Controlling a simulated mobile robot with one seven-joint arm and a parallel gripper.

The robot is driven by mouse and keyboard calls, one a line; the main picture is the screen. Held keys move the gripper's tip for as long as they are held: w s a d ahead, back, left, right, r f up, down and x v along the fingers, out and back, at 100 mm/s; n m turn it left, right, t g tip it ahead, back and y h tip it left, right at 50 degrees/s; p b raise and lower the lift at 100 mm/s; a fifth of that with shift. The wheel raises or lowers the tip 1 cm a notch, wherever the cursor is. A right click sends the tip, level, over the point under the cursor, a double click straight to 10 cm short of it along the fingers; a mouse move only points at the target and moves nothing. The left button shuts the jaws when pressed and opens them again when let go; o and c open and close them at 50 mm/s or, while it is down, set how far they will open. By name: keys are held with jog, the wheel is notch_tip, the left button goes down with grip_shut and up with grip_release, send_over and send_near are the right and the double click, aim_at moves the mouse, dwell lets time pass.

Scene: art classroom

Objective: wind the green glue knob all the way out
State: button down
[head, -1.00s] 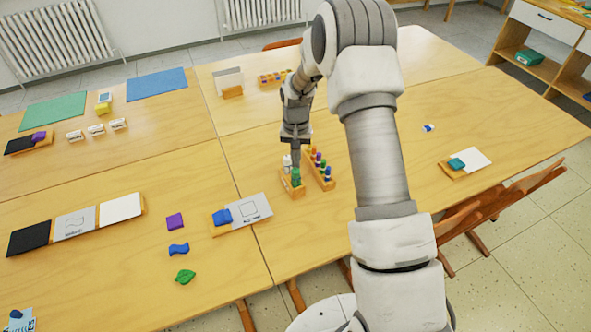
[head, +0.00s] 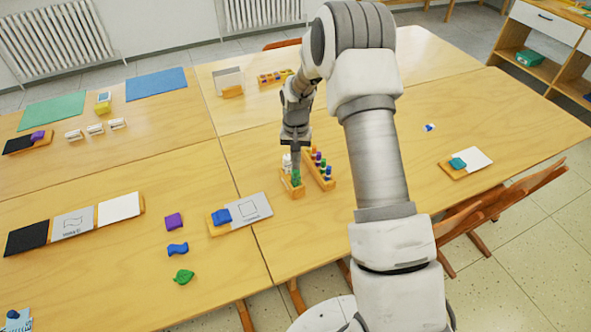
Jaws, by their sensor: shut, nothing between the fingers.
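The green glue knob (head: 296,178) stands in a small wooden holder (head: 298,192) near the middle of the table. A white bottle (head: 287,162) stands just behind it in the same holder. My gripper (head: 296,168) points down from above, with its tip right at the top of the green knob. It is shut with nothing between the fingers. At this size I cannot tell whether the tip touches the knob or how far out the knob is wound.
A wooden rack (head: 322,172) with several coloured pegs stands close to the right of the holder. A wooden stand with a blue piece (head: 221,216) and a white card (head: 254,207) lies to the left. Purple, blue and green pieces lie further left. Table to the right is mostly clear.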

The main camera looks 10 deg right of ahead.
jog(key=shift+f, duration=0.3)
jog(key=shift+r, duration=0.35)
jog(key=shift+r, duration=0.2)
grip_release()
dwell(0.6)
dwell(0.4)
